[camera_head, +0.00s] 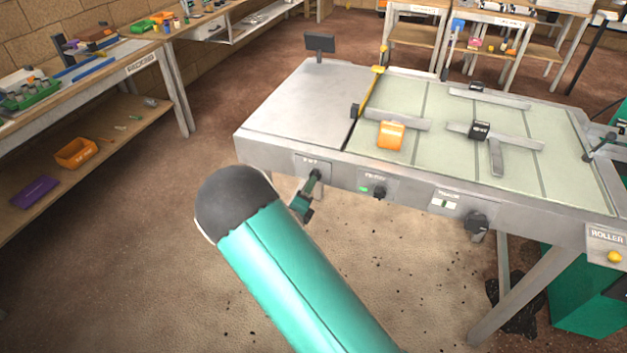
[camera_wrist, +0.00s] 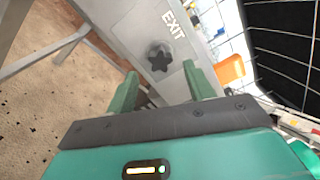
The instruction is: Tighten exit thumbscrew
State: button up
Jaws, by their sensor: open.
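The exit thumbscrew (camera_wrist: 158,58) is a dark, lobed knob on the grey side panel of the table, beside the white EXIT lettering (camera_wrist: 173,24). My gripper (camera_wrist: 163,78) is open, with its two green fingers apart. In the wrist view the knob shows between and just beyond the fingertips. The gap in depth between knob and fingers is hard to judge. In the head view the dark thumbscrew (camera_head: 316,175) is on the table's front edge, with my gripper (camera_head: 306,196) close below it, partly hidden by my teal arm.
The table (camera_head: 290,110) also carries a second dark knob (camera_head: 379,192) and another (camera_head: 476,223) along its front edge. An orange block (camera_head: 391,136) sits on top. A workbench (camera_head: 125,65) stands at left. The floor in front is open.

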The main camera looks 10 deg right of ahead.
dwell(0.3)
jog(key=n, duration=1.2)
jog(key=shift+w+d, duration=0.1)
jog(key=shift+x, duration=1.9)
jog(key=c, duration=0.9)
jog(key=shift+c, duration=0.2)
